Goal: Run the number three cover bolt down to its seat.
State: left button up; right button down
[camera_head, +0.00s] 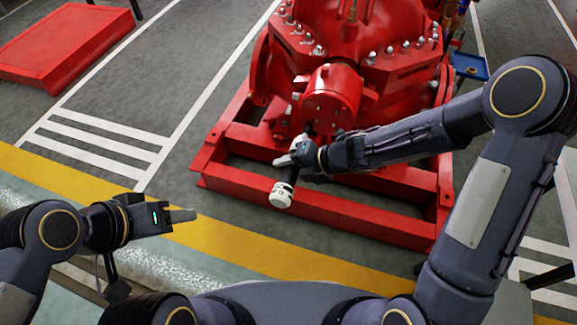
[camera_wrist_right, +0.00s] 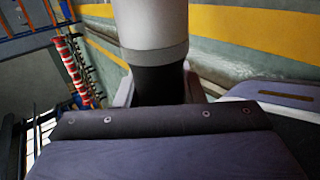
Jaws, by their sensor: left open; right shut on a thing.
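My right gripper (camera_head: 297,152) is shut on a driver-like tool with a white end cap (camera_head: 281,195) and a dark body, in front of the red pump (camera_head: 331,95). In the right wrist view the tool's white-grey barrel and black grip (camera_wrist_right: 158,82) stand between the fingers. The tool's far end points toward the round cover on the pump's near end; whether it touches a bolt is hidden. Several bolts (camera_head: 319,50) show on the pump flanges; I cannot tell which is number three. My left gripper (camera_head: 183,216) is open and empty, away from the pump.
The pump stands on a red base frame (camera_head: 370,218) with raised rails. A red plinth (camera_head: 65,45) lies at the upper left. A blue tray (camera_head: 470,66) is right of the pump. Grey floor with white lines is clear on the left.

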aim_at(283, 183)
jog(key=shift+w, duration=0.1)
dwell(0.6)
jog(key=shift+s+a+f+b, duration=0.1)
jog(key=shift+s+a+b, duration=0.05)
jog(key=shift+s+b, duration=0.4)
jog(key=shift+s+a+b, duration=0.3)
jog(key=shift+s+b, duration=0.35)
jog(key=shift+s, duration=0.15)
jog(key=shift+s+a+b, duration=0.25)
jog(key=shift+s+b, duration=0.35)
jog(key=shift+s, duration=0.15)
jog(key=shift+s+a, duration=0.1)
jog(key=shift+s, duration=0.25)
